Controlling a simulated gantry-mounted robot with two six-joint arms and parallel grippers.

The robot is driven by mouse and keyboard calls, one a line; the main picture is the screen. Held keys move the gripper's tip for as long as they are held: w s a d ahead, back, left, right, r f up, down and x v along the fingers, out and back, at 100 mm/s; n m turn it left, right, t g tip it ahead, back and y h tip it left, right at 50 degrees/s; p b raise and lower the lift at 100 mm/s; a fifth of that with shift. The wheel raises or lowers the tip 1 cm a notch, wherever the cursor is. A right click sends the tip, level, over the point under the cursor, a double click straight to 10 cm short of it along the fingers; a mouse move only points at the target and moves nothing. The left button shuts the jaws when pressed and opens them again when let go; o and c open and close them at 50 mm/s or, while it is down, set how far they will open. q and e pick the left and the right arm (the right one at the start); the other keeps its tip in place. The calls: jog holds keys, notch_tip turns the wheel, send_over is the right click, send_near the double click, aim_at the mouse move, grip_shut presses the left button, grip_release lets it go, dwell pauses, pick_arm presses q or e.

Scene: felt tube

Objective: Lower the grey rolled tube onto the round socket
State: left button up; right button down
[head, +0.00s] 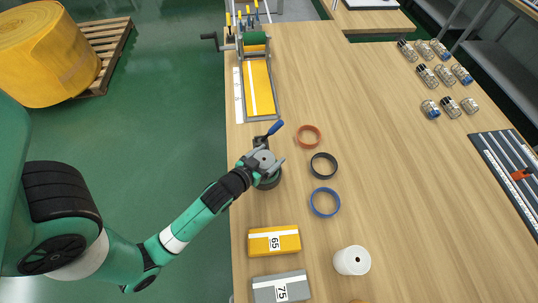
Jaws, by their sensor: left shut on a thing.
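My left gripper (264,163) reaches in from the left and is shut on the grey rolled tube (264,155), whose light grey top shows between the fingers. A dark round socket (270,183) shows just below and beside the gripper, near the table's left edge. The gripper hides most of the tube and part of the socket. I cannot tell whether the tube touches the socket. A blue-handled lever (275,128) stands just behind the gripper. My right gripper is not in view.
Orange (309,127), black (312,165) and blue (313,208) rings lie right of the socket. A yellow box (260,246), grey box (265,290) and white roll (345,262) are in front. A cranked roller (254,50) with yellow felt (260,88) stands behind. The table's middle right is clear.

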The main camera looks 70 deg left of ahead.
pick_arm(q)
jog(key=o, duration=1.3)
jog(key=shift+c, duration=0.2)
jog(key=v, duration=1.1)
jog(key=shift+s+r+p, duration=0.2)
jog(key=shift+p, duration=0.15)
jog(key=shift+d, duration=0.1)
